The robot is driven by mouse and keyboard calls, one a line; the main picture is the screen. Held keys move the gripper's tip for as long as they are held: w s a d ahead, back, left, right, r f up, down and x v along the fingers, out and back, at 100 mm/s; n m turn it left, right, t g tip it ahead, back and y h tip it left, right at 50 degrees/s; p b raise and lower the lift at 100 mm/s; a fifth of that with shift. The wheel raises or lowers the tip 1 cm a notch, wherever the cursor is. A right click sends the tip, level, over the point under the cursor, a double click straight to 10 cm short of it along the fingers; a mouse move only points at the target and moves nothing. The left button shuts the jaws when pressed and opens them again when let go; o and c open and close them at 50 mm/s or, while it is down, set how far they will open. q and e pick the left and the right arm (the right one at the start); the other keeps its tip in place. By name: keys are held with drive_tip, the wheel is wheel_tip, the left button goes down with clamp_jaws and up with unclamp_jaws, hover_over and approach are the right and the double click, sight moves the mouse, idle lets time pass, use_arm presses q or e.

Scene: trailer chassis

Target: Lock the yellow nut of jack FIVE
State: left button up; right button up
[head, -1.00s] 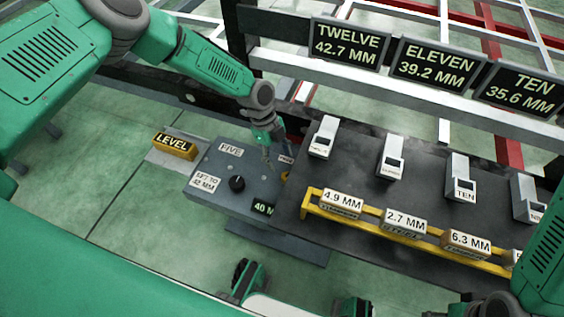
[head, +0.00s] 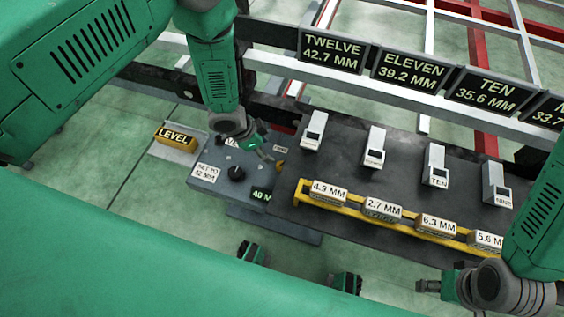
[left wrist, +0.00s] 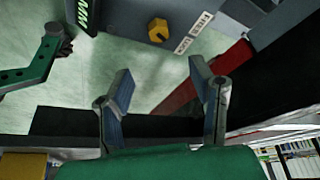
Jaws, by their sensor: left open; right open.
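The jack FIVE box (head: 208,188) is a grey block with a black knob (head: 237,174), a "SET TO 42 MM" label and a readout (head: 261,194) partly legible as 40. My left gripper (head: 268,155) hangs over its far side and hides most of the FIVE label. In the left wrist view the yellow nut (left wrist: 158,30) sits on the grey box, beside a label (left wrist: 194,33) reading FREE and another word. The open, empty fingers of my left gripper (left wrist: 160,78) are apart from the nut, which lies beyond them. My right gripper (head: 428,286) is open at lower right.
A dark table (head: 335,170) right of the box carries several grey jack blocks and a yellow rail (head: 352,208) with spacer blocks. A yellow LEVEL block (head: 176,138) lies left. Dark and white chassis beams run behind. A red beam (left wrist: 215,75) shows near the left fingers.

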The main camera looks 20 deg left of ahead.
sight(282, 165)
use_arm(q)
drive_tip(key=b+x, duration=0.6)
drive_tip(key=x, duration=0.7)
drive_tip(key=shift+d+f, duration=0.15)
drive_tip(key=shift+f, duration=0.1)
clamp_jaws()
